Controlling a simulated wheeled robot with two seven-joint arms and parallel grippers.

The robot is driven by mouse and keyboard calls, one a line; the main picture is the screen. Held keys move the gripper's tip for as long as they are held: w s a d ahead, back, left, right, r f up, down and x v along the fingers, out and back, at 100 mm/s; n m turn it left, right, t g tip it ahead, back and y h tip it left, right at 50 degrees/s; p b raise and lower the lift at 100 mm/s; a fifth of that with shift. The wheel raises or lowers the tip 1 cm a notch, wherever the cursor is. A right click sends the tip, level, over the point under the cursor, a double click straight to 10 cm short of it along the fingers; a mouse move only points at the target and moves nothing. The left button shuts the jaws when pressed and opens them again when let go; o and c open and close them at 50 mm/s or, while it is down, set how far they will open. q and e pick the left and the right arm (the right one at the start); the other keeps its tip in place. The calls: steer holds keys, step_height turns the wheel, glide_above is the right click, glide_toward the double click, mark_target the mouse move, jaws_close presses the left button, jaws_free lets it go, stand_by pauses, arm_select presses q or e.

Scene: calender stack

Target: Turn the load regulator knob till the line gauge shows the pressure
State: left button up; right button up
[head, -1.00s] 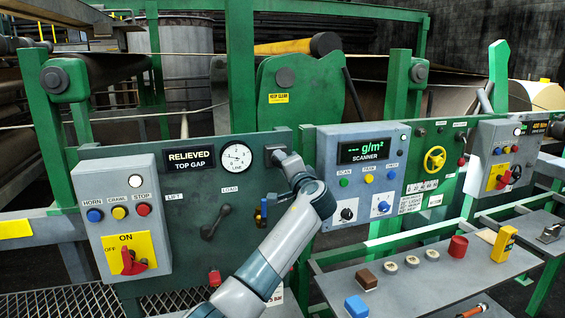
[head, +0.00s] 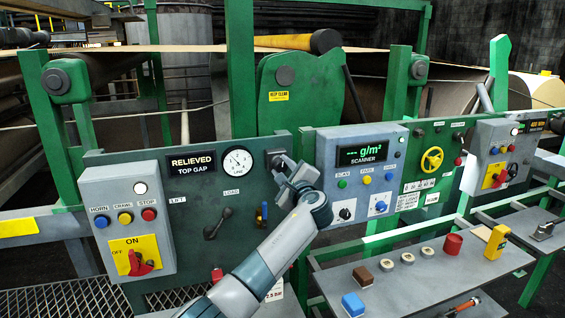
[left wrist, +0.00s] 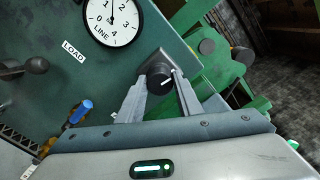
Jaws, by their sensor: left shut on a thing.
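The black load regulator knob (left wrist: 160,76) with a white pointer mark sits on the dark green panel, right of the gauge. My left gripper (left wrist: 162,82) has one finger on each side of the knob and is shut on it. In the head view my left gripper (head: 287,172) partly hides the knob. The round white line gauge (head: 238,162) has a dark needle pointing up and slightly left in the head view. The gauge also shows in the left wrist view (left wrist: 112,18), its top cut off. My right gripper is not in view.
A white card (head: 274,292) reading "2.5 bar" is partly hidden behind my left arm. A black lever (head: 217,224) and a blue-handled tool (head: 262,215) are on the panel below the gauge. A "RELIEVED" display (head: 191,162) is at left. A shelf (head: 400,285) with small objects stands at right.

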arm_select(q)
steer(key=m+p, duration=0.3)
steer(key=m, duration=0.1)
steer(key=shift+r, duration=0.1)
steer(key=shift+f+m+p, duration=0.2)
steer(key=shift+m+p, duration=0.5)
steer(key=shift+m, duration=0.1)
steer(key=o, duration=1)
steer(key=shift+o, duration=0.2)
steer(key=shift+s+d, duration=0.1)
steer(key=shift+s, duration=0.05)
